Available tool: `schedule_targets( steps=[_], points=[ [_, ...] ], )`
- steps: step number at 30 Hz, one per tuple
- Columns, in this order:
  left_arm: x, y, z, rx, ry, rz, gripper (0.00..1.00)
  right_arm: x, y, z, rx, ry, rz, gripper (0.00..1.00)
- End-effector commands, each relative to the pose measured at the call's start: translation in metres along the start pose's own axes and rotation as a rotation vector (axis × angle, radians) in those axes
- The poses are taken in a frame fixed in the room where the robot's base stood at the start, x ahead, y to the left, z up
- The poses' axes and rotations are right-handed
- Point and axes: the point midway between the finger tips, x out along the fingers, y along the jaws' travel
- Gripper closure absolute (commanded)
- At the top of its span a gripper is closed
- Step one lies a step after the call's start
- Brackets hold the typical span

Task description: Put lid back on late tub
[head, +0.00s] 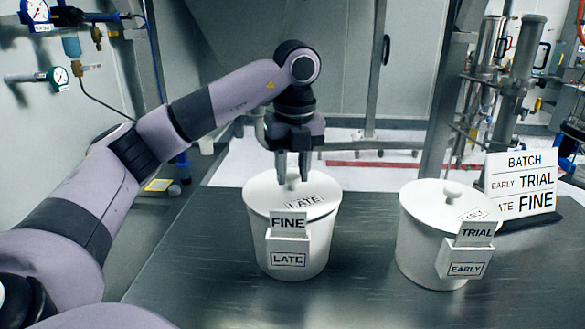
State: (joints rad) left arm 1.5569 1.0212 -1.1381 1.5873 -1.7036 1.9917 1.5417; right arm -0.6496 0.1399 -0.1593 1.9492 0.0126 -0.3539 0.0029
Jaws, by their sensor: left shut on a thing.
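The late tub (257,243) is a white round tub on the dark table, with a "FINE" card (289,222) in the holder above its "LATE" label. Its white lid (262,196), also marked "LATE", lies over the tub's mouth. I see no clear gap at the rim, but cannot tell if it is fully seated. My left gripper (292,180) points straight down over the lid and is shut on the lid's knob, which its fingers partly hide. My right gripper is not in view.
The early tub (415,243) stands to the right with its knobbed lid (435,198) on and a "TRIAL" card (475,233). A batch sign (521,185) stands behind it, reading early trial, late fine. The table (350,285) is bare between the tubs and in front.

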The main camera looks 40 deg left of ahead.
Motion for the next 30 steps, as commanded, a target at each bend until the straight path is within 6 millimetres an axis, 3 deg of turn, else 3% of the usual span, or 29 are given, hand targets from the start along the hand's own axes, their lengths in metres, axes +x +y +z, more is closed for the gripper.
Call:
schedule_targets(
  steps=[14,15,17,18,23,24,26,30],
  points=[
    [0.0001,0.0000,0.0001,0.000,0.000,0.000,1.00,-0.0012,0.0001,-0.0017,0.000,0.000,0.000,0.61],
    [0.0001,0.0000,0.0001,0.000,0.000,0.000,0.59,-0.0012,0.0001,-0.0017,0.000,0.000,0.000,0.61],
    [0.0001,0.0000,0.0001,0.000,0.000,0.000,0.40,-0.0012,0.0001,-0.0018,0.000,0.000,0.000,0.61],
    [0.0002,0.0000,0.0001,0.000,0.000,0.000,0.36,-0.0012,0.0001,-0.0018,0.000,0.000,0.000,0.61],
    [0.0002,0.0000,0.0001,0.000,0.000,0.000,0.36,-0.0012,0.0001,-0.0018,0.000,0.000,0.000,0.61],
    [0.0004,0.0001,0.0001,0.000,0.000,0.000,0.33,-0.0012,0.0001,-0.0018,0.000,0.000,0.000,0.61],
    [0.0003,0.0000,0.0001,0.000,0.000,0.000,0.13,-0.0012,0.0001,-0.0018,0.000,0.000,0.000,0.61],
    [0.0003,0.0000,0.0001,0.000,0.000,0.000,0.10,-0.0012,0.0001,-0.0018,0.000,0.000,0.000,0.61]
  ],
)
